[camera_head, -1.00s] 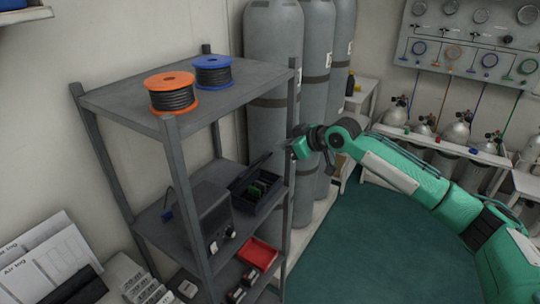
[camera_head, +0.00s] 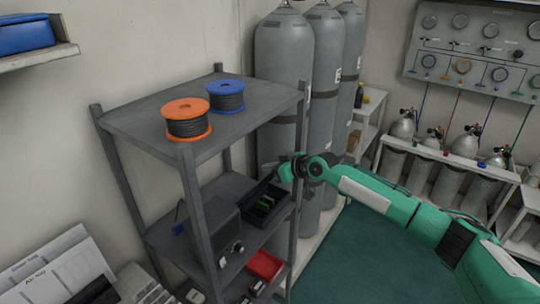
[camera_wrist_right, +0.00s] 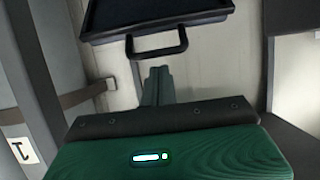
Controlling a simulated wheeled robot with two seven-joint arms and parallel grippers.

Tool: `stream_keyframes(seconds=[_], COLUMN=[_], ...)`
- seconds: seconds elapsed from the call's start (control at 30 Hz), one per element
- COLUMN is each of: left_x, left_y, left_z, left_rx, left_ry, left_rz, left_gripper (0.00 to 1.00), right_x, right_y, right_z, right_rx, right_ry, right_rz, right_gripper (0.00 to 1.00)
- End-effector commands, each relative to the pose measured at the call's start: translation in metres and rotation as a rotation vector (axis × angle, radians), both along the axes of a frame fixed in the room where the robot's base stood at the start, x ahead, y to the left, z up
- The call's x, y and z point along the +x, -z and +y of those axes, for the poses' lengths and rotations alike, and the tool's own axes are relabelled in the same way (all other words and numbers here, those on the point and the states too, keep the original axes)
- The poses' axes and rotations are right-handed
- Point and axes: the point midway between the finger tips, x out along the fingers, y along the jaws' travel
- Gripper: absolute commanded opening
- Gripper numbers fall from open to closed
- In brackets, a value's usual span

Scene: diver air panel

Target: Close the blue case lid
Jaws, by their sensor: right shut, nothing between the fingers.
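The open case (camera_head: 265,214) stands on the rack's middle shelf, looking very dark, with green items inside. Its lid (camera_head: 258,189) is raised, tilted up at the case's left and back side. In the right wrist view a dark blue tray-like part with a rim (camera_wrist_right: 155,14) and a black handle (camera_wrist_right: 160,50) shows at the top, apparently part of this case. My right gripper (camera_head: 281,174) is just right of the lid, above the case's right end. Its fingers (camera_wrist_right: 158,75) are shut and empty, pointing toward the handle; contact cannot be told. My left gripper is out of view.
A dark box (camera_head: 212,226) sits left of the case, a red tray (camera_head: 265,265) below. Orange (camera_head: 187,119) and blue (camera_head: 226,95) spools sit on top. Tall cylinders (camera_head: 285,70) stand behind.

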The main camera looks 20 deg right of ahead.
Motion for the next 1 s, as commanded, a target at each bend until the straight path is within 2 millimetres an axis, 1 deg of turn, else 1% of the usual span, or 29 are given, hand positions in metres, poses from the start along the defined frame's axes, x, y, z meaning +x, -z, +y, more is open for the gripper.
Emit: stream_keyframes(seconds=[0.03, 0.1, 0.57, 0.73, 0.9, 1.0], left_x=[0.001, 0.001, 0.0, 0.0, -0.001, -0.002], left_y=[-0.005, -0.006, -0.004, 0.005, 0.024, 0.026], left_z=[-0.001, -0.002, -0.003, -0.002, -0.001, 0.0], left_rx=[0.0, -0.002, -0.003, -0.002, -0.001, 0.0], left_ry=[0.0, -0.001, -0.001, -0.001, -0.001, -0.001], left_rz=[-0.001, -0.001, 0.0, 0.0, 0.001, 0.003], left_gripper=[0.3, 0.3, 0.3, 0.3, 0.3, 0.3], right_x=[-0.003, -0.005, -0.006, -0.006, -0.006, -0.006], right_y=[0.002, 0.005, 0.009, 0.013, 0.017, 0.014], right_z=[-0.002, -0.004, -0.005, -0.005, -0.004, -0.004], right_rx=[0.0, 0.0, 0.0, 0.013, 0.041, 0.05], right_ry=[0.001, 0.001, 0.001, 0.001, 0.001, 0.0], right_rz=[0.001, 0.001, -0.001, -0.015, -0.052, -0.065], right_gripper=[0.0, 0.0, 0.0, 0.0, 0.0, 0.0])
